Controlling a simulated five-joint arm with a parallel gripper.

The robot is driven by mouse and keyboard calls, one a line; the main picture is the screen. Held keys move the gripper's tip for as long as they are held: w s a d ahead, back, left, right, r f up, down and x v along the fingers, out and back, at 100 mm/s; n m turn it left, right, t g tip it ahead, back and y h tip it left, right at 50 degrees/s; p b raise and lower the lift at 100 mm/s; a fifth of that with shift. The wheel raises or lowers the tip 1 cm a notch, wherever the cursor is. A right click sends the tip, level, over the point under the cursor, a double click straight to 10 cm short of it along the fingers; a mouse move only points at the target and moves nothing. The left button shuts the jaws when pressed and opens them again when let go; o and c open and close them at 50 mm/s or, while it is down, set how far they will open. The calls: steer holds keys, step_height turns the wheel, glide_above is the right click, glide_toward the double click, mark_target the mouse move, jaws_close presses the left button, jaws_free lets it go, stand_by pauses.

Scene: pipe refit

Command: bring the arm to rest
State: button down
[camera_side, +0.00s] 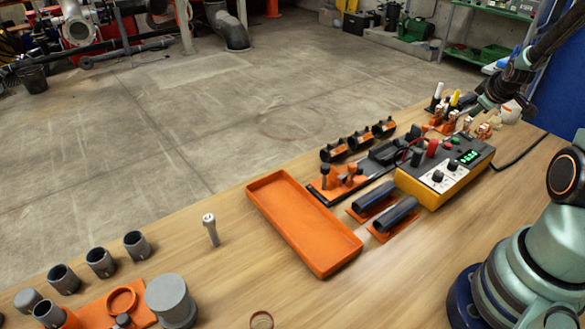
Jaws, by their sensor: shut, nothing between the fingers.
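My arm comes in from the upper right, and my gripper (478,108) hangs over the far right part of the wooden table (400,270). Its fingers are shut with nothing between them. It is near a cluster of small orange and brass-coloured parts (484,130) behind the yellow and grey box (445,172). I cannot tell how high it is above them. The box has a lit green display, knobs and coloured buttons.
An empty orange tray (262,193) lies mid-table. Two dark pipes (374,196) rest on orange holders beside it. Several grey sleeves (100,262) stand at the left, near a grey cylinder (170,298). A small upright pin (210,228) stands left of the tray. The front table is mostly clear.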

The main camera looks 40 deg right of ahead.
steer(key=w+a+r+y, duration=0.1)
steer(key=w+a+r, duration=0.15)
steer(key=a, duration=0.45)
steer(key=w+a+r+t+y, duration=0.1)
steer(key=a+r, duration=0.3)
steer(key=a, duration=0.4)
steer(key=w+a+r+y, duration=0.2)
steer(key=a+r, duration=0.1)
steer(key=a, duration=0.4)
steer(key=s+a+r+y, duration=0.1)
steer(key=s+a, duration=0.2)
steer(key=a, duration=0.5)
steer(key=s+a+r+y, duration=0.1)
steer(key=s+a, duration=0.3)
steer(key=a, duration=0.4)
steer(key=shift+s+a+r, duration=0.15)
steer(key=shift+s+r, duration=0.05)
steer(key=shift+r, duration=0.4)
